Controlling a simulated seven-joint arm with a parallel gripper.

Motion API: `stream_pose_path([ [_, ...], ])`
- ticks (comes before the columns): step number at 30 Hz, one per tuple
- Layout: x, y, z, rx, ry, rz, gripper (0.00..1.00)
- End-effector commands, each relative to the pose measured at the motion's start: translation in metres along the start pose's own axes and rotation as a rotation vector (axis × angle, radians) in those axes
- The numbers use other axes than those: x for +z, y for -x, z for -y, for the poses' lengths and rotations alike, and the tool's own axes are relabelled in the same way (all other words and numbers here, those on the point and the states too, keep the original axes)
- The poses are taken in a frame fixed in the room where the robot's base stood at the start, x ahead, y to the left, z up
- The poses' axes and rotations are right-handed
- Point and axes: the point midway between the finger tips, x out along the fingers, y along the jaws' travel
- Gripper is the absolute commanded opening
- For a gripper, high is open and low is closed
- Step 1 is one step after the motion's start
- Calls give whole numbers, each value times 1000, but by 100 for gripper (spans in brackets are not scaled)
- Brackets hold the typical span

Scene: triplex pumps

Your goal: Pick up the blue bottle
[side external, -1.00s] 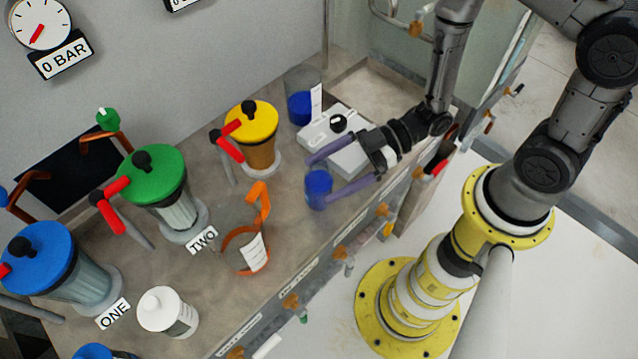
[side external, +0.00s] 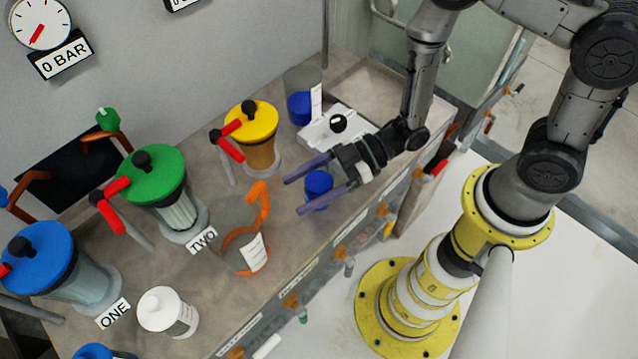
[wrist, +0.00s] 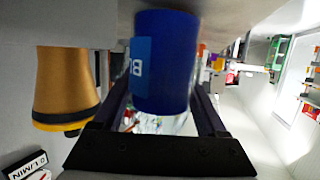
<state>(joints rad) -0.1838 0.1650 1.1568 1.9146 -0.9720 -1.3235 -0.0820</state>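The blue bottle (side external: 318,182) stands on the bench near its front edge in the side view. In the wrist view the bottle (wrist: 165,60) is large and central, with part of a lighter blue label showing. My gripper (side external: 292,195) is open, with one purple finger on each side of the bottle and the tips reaching past it. The fingers look slightly apart from the bottle, and its lower part is partly hidden by the nearer finger.
An orange-handled clear jug (side external: 250,240) stands to the left of the fingertips. The yellow-lidded pump (side external: 255,135) is behind. A white scale (side external: 335,130) and a beaker with blue contents (side external: 303,95) are at the back right. A white bottle (side external: 168,312) stands at the front left.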

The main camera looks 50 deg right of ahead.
Motion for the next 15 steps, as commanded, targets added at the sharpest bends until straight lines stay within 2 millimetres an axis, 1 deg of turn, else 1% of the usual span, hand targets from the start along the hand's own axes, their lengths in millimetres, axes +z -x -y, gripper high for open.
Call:
stream_pose_path([
  [1,0,0,0,0,0,0,64],
  [5,0,0,0,0,0,0,41],
  [6,0,0,0,0,0,0,33],
  [8,0,0,0,0,0,0,23],
  [9,0,0,0,0,0,0,15],
  [12,0,0,0,0,1,-1,0],
  [15,0,0,0,0,1,-1,0],
])
